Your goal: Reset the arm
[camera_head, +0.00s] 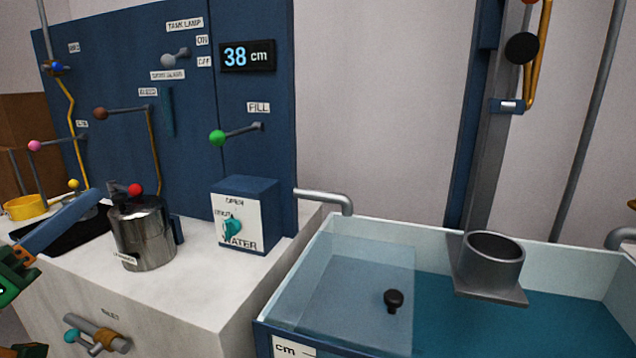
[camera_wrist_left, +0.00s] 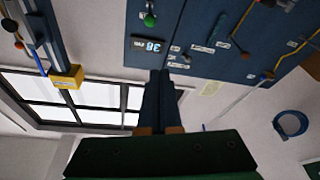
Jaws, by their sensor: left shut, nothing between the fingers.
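My left gripper (camera_head: 88,202) comes in from the left edge in the camera_head view, with a green body and blue fingers pointing up to the right. Its tips show just left of the steel pot (camera_head: 143,236) and in front of the black tray (camera_head: 62,243). I cannot tell how far apart they are in depth. In the left wrist view the fingers (camera_wrist_left: 160,76) are together with nothing between them. They point toward the blue panel, which appears turned over there. My right gripper is not in view.
A blue panel (camera_head: 190,110) with levers and a 38 cm display (camera_head: 247,56) stands behind the counter. A water switch box (camera_head: 245,215) sits right of the pot. A clear-walled tank (camera_head: 345,270) holds teal water and a grey cup-like socket (camera_head: 493,258). A yellow ring (camera_head: 25,208) lies far left.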

